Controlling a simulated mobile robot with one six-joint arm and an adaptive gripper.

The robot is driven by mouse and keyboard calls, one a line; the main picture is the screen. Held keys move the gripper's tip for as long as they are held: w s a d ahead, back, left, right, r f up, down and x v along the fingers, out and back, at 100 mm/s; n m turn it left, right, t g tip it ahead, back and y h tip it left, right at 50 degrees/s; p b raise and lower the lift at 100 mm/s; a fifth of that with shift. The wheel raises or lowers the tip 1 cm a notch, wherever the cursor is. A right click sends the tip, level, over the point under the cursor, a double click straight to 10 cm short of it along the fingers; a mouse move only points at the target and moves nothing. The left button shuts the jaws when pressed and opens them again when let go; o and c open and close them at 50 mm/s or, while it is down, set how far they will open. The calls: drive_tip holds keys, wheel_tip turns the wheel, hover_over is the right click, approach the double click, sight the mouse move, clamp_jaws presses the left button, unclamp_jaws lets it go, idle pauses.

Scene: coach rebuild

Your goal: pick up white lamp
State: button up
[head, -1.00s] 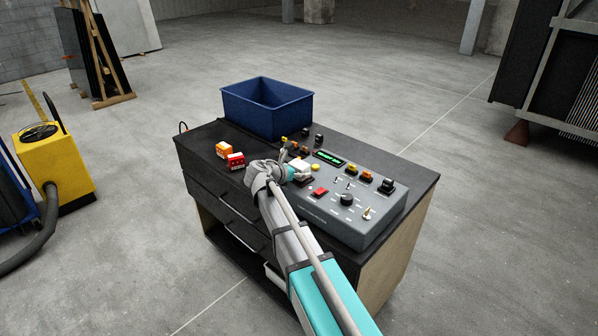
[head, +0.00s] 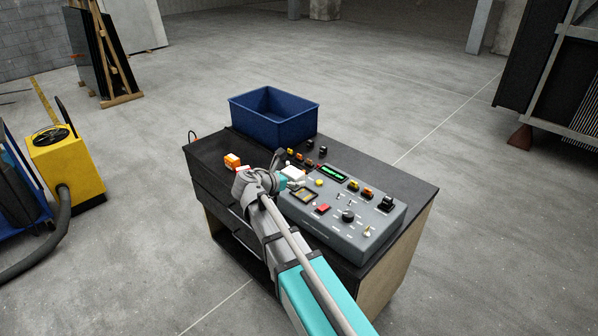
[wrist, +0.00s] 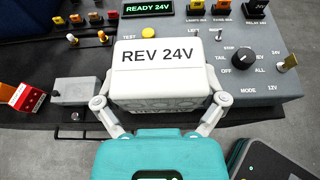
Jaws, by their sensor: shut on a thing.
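The white lamp is a boxy white block with "REV 24V" on its face. In the wrist view the white lamp (wrist: 157,78) sits between the two fingers of my gripper (wrist: 158,104), which is shut on it from both sides. In the head view the white lamp (head: 293,173) is at the tip of my gripper (head: 282,180), at the left end of the grey test console (head: 350,232). It looks held above the surface; the exact gap cannot be told. The lamp's underside is hidden.
A dark square socket (head: 305,196) shows empty on the console. An orange lamp (head: 232,160) and a partly hidden red lamp (head: 243,168) lie left of my gripper on the black cabinet top (head: 205,150). A blue bin (head: 275,127) stands behind.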

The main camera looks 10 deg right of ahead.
drive_tip(key=s+a, duration=0.1)
drive_tip(key=s+a+r+p, duration=0.1)
drive_tip(key=s, duration=0.1)
drive_tip(key=s+a+r, duration=0.1)
drive_tip(key=shift+s+r+p, duration=0.2)
drive_tip(key=shift+p, duration=0.15)
drive_tip(key=shift+a, duration=0.1)
idle(1.6)
